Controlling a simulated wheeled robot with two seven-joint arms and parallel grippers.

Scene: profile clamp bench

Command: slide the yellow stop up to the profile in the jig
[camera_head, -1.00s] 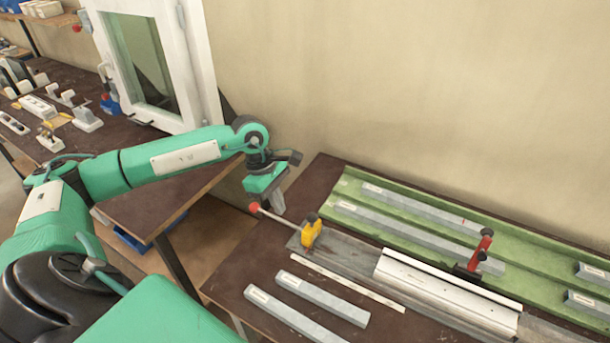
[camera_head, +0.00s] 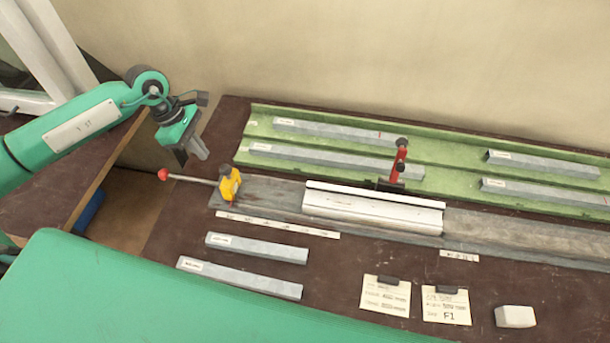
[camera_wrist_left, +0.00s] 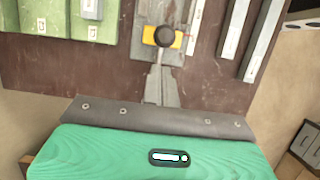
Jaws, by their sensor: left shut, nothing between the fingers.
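The yellow stop (camera_head: 229,184) stands at the left end of the grey jig rail (camera_head: 275,195), with a rod and red knob (camera_head: 163,174) reaching out to its left. The white profile (camera_head: 373,211) lies in the jig to the right, with a clear gap between it and the stop. My left gripper (camera_head: 193,155) is shut and empty, above and left of the stop, near the rod. My right gripper is not in view.
A red clamp (camera_head: 399,160) stands behind the profile. A green tray (camera_head: 440,165) with several grey bars lies at the back. Two loose grey bars (camera_head: 257,247) lie in front. Two cards (camera_head: 385,295) and a white block (camera_head: 515,316) are at the front right.

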